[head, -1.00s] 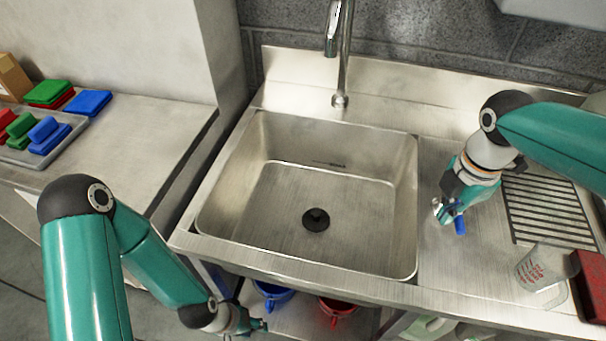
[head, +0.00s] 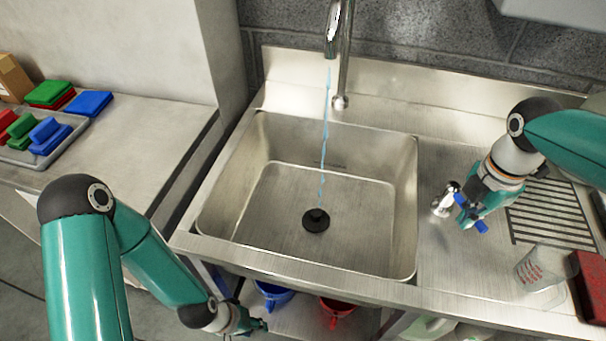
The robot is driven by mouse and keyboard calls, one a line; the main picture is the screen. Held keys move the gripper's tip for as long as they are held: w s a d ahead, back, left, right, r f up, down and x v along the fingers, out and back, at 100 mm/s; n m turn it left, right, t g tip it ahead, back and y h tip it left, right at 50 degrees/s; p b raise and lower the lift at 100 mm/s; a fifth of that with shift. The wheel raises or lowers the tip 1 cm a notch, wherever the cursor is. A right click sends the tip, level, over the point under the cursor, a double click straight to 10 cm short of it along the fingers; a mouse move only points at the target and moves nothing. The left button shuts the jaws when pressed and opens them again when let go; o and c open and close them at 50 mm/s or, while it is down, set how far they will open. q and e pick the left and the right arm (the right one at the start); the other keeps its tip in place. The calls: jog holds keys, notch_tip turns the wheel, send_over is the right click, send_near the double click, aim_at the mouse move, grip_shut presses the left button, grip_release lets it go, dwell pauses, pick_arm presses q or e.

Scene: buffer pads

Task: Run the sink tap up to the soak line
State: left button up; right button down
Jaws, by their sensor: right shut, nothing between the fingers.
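The steel sink (head: 365,240) stands in the middle. A thin blue stream of water (head: 324,130) runs from the chrome tap (head: 333,40) down to the dark round plug or drain (head: 316,220). No pooled water shows on the basin floor. The tap's control, a chrome base (head: 444,202) with a blue lever (head: 472,214), is on the counter right of the basin. My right gripper (head: 470,203) is shut and empty beside the lever. My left gripper (head: 258,325) hangs low before the sink; its fingers are unclear.
A drain grid (head: 550,210), a clear measuring jug (head: 535,268) and a red block (head: 590,285) are on the right. Blue (head: 272,293) and red (head: 337,310) buckets sit below. A tray (head: 75,140) of coloured pads is on the left counter.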

jog(key=shift+d, duration=0.35)
jog(key=shift+w+d+p, duration=0.25)
jog(key=shift+d+p, duration=0.1)
jog(key=shift+d, duration=0.85)
jog(key=shift+w+d+r+p, duration=0.1)
jog(key=shift+w+d+p, duration=0.25)
jog(key=shift+d, duration=0.1)
jog(key=r+p, duration=0.1)
jog(key=a+r+p, duration=0.1)
jog(key=r, duration=0.1)
jog(key=s+r+p, duration=0.1)
jog(key=r+p, duration=0.1)
jog(key=shift+a, duration=0.15)
jog(key=shift+w+f, duration=0.1)
